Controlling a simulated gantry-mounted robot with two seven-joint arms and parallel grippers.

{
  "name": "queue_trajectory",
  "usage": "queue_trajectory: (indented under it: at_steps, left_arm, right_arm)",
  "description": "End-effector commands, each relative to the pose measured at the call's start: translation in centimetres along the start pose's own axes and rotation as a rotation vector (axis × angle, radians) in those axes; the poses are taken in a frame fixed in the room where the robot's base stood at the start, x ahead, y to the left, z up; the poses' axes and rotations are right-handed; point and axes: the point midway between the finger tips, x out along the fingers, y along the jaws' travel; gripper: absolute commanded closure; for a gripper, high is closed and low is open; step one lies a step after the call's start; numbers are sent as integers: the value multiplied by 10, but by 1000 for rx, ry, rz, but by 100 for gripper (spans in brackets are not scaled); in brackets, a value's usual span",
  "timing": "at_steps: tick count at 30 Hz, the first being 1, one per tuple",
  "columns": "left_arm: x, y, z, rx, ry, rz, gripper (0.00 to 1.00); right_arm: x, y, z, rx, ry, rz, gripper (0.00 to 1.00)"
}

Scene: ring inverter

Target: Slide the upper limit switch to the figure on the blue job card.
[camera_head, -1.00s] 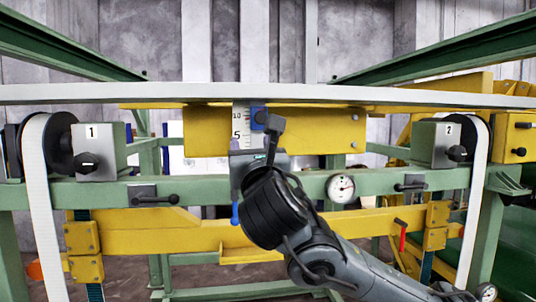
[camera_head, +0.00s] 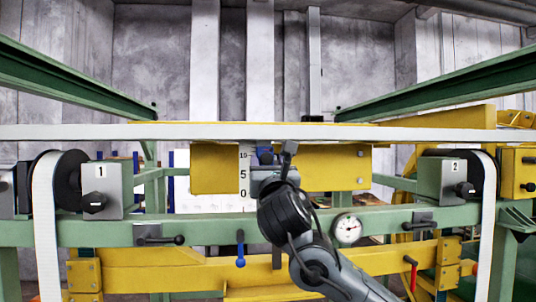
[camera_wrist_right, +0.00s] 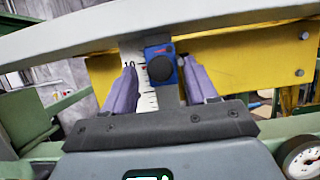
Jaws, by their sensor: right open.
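The upper limit switch is a blue block (camera_wrist_right: 153,52) with a round black knob, beside a white scale (camera_wrist_right: 130,55). In the wrist view its left edge is near the 10 mark. In the head view the switch (camera_head: 265,155) is partly hidden by my right gripper (camera_head: 285,157). My right gripper's two purple fingers (camera_wrist_right: 160,84) are open, one on each side of the switch's knob; I cannot tell whether they touch it. My left gripper is not in view. I cannot make out a blue job card.
A pale horizontal bar (camera_head: 400,133) crosses above the switch. A yellow plate (camera_head: 330,172) lies behind it. A green rail (camera_head: 200,229) carries a round gauge (camera_head: 347,229) and a blue-handled lever (camera_head: 240,250). Grey boxes stand at left (camera_head: 101,178) and right (camera_head: 437,178).

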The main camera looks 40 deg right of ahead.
Motion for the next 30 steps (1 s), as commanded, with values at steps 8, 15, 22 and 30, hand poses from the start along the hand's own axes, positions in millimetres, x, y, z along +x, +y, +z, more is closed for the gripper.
queue_trajectory:
  at_steps: [8, 15, 22, 30]
  left_arm:
    - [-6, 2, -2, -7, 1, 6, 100]
    - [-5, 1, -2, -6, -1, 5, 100]
    - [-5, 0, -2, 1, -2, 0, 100]
    - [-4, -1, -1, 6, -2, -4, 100]
  right_arm:
    - [11, 1, -1, -1, 1, 1, 43]
    - [11, 0, -1, -1, 1, 1, 47]
    - [11, 0, -1, -1, 1, 1, 82]
    - [11, 0, -1, -1, 1, 1, 100]
